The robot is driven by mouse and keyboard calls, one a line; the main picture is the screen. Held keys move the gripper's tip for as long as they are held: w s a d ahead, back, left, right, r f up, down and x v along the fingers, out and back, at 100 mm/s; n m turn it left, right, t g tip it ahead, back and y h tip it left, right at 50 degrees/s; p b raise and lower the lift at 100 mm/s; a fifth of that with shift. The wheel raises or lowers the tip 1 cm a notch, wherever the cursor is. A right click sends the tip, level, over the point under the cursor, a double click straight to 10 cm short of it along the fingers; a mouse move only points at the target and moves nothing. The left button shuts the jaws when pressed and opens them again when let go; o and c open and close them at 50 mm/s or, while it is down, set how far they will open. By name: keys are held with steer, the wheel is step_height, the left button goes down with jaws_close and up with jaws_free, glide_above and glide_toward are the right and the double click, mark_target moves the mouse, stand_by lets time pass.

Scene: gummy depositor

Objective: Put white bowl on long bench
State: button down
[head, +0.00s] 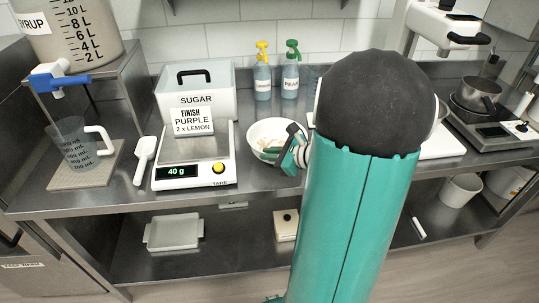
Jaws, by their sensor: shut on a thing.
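The white bowl (263,131) is on or just above the steel long bench (112,198), to the right of the scale. Something pale and small seems to lie inside it. My gripper (291,147) is at the bowl's right rim and shut on it. My teal arm with its dark rounded joint hides the bench and anything behind it to the right of the bowl. I cannot tell whether the bowl's base touches the bench top.
A scale (195,160) reading 40 g stands left of the bowl, with a sugar box (222,78) behind. Two spray bottles (263,80) stand at the back. A measuring jug (72,143) and a white scoop (145,155) are at left. A pan (476,95) sits at right.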

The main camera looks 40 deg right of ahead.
steer(key=shift+f, duration=0.35)
steer(key=c, duration=1.5)
jaws_free()
